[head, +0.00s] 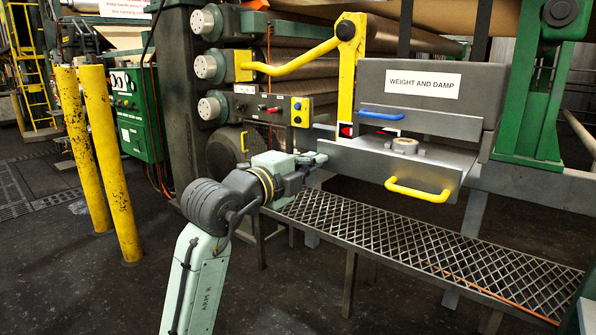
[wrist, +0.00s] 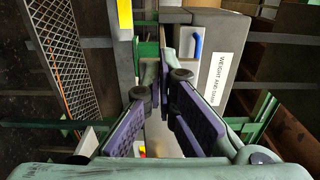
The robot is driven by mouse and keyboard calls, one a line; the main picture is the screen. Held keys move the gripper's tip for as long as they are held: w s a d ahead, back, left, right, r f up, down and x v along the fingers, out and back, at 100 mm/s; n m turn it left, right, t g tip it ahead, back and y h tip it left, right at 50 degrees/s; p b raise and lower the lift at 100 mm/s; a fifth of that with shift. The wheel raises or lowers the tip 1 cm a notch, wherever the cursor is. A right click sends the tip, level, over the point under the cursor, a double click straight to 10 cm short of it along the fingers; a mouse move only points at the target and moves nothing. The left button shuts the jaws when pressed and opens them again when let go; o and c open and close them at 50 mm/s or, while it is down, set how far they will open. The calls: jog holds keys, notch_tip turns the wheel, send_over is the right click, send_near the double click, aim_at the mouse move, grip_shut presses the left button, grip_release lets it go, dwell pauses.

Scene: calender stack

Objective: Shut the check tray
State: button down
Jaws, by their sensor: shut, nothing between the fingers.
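The check tray (head: 372,166) appears to be the grey slab drawn out below the grey housing marked "WEIGHT AND DAMP" (head: 470,95). My gripper (head: 322,158) is shut and empty. In the head view it lies at the tray's left front corner; I cannot tell whether it touches. In the wrist view the shut fingers (wrist: 165,78) point toward the sideways-looking housing (wrist: 212,45) and its blue handle (wrist: 196,42).
A mesh walkway (head: 440,250) runs below the tray. A yellow lever (head: 290,68) and a control box (head: 272,110) stand left of the housing. Two yellow posts (head: 112,165) stand at the left. A green frame (head: 530,110) stands at the right. Floor space is open in front.

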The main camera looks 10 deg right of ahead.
aim_at(356, 140)
jog(key=p+x, duration=0.1)
jog(key=x, duration=1.7)
jog(key=shift+w+d+r, duration=0.1)
jog(key=shift+w+d, duration=0.05)
jog(key=shift+r, duration=0.1)
